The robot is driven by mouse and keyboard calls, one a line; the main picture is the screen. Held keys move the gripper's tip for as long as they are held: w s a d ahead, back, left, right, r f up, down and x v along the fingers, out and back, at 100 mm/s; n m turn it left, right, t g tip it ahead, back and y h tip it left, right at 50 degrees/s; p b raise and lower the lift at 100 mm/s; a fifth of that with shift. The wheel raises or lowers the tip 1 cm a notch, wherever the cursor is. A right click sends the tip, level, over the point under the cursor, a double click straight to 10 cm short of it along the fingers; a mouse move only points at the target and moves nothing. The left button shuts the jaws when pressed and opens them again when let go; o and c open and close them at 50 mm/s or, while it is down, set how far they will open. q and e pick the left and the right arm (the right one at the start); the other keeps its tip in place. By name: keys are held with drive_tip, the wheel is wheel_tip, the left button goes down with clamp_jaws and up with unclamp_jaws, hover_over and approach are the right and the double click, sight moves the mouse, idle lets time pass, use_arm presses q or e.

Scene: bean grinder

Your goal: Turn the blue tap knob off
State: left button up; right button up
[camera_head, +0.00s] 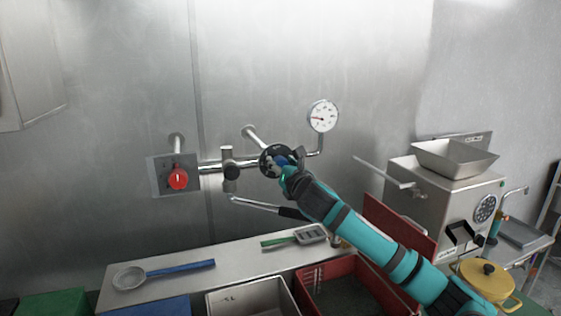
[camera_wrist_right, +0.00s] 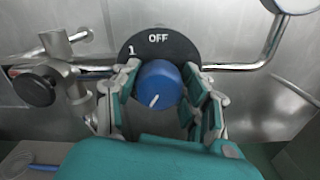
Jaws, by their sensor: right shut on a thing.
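The blue tap knob (camera_head: 281,160) sits on a black round dial plate (camera_head: 267,161) on the wall pipe. In the right wrist view the knob (camera_wrist_right: 160,80) has a white line on its face at the lower left. The dial plate (camera_wrist_right: 152,45) reads OFF at the top and 1 at the upper left. The line does not point at OFF in this view. My right gripper (camera_head: 287,168) has its fingers (camera_wrist_right: 162,72) on both sides of the knob and is shut on it. My left gripper is not in view.
A red knob (camera_head: 178,179) is on the wall at the left, and a pressure gauge (camera_head: 322,116) is at the upper right. A black valve handle (camera_head: 231,172) is on the pipe beside the dial. Below is a shelf (camera_head: 226,259) with utensils. A grinder (camera_head: 440,205) stands right.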

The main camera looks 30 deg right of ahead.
drive_tip(key=m+p, duration=0.1)
drive_tip(key=m, duration=0.2)
drive_tip(key=shift+m, duration=0.4)
drive_tip(key=m, duration=0.3)
drive_tip(key=shift+d+m+p, duration=0.1)
drive_tip(key=shift+m+p, duration=0.2)
drive_tip(key=m, duration=0.4)
drive_tip(key=shift+f+m, duration=0.15)
drive_tip(key=shift+m, duration=0.15)
drive_tip(key=m, duration=0.4)
drive_tip(key=shift+f+m, duration=0.1)
drive_tip(key=shift+m, duration=0.2)
drive_tip(key=m, duration=0.3)
drive_tip(key=shift+f+m+p, duration=0.1)
drive_tip(key=shift+m+p, duration=0.2)
drive_tip(key=m, duration=0.3)
drive_tip(key=shift+f+m, duration=0.1)
drive_tip(key=shift+m, duration=0.2)
drive_tip(key=m+p, duration=0.1)
drive_tip(key=m, duration=0.5)
drive_tip(key=shift+f, duration=0.15)
drive_tip(key=shift+m, duration=0.3)
